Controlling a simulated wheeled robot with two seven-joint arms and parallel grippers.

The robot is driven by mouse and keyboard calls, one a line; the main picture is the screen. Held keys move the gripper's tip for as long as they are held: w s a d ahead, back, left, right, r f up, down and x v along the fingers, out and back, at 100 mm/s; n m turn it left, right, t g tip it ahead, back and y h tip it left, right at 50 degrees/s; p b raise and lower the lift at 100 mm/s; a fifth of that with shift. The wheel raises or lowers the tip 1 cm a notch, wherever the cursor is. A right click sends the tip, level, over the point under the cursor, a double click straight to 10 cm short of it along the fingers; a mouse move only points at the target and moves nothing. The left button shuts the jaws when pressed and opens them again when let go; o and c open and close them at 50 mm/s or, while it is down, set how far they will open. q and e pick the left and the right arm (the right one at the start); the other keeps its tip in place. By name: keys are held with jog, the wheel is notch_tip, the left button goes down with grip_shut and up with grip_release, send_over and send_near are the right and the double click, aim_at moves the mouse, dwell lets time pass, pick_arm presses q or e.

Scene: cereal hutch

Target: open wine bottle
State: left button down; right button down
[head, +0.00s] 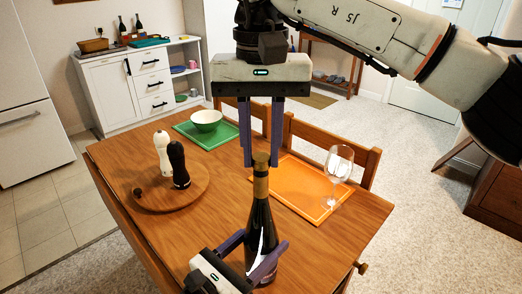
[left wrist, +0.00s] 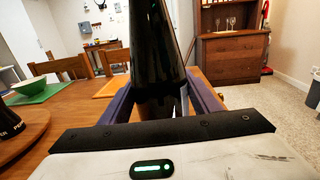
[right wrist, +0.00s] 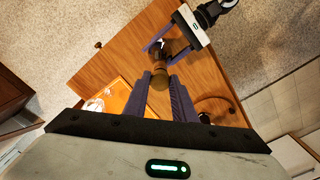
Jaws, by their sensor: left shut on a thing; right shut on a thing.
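The dark wine bottle (head: 262,218) stands upright at the near side of the wooden table, with a gold-brown neck. A brown cork (head: 261,158) shows at its top. My left gripper (head: 262,242) is shut around the lower body of the bottle; the left wrist view shows the dark glass (left wrist: 155,70) between its fingers. My right gripper (head: 261,164) points straight down over the bottle and is shut on the cork, which also shows between its fingertips in the right wrist view (right wrist: 160,80). I cannot tell whether the cork is still seated in the neck.
A wine glass (head: 337,172) stands on an orange placemat (head: 290,186) right of the bottle. A round wooden board (head: 150,203) with white and black mills is at left. Chairs line the far edge.

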aim_at(261, 157)
jog(key=shift+r, duration=0.65)
jog(key=shift+r, duration=2.05)
pick_arm(q)
jog(key=c, duration=0.6)
grip_release()
jog(key=shift+o, duration=0.2)
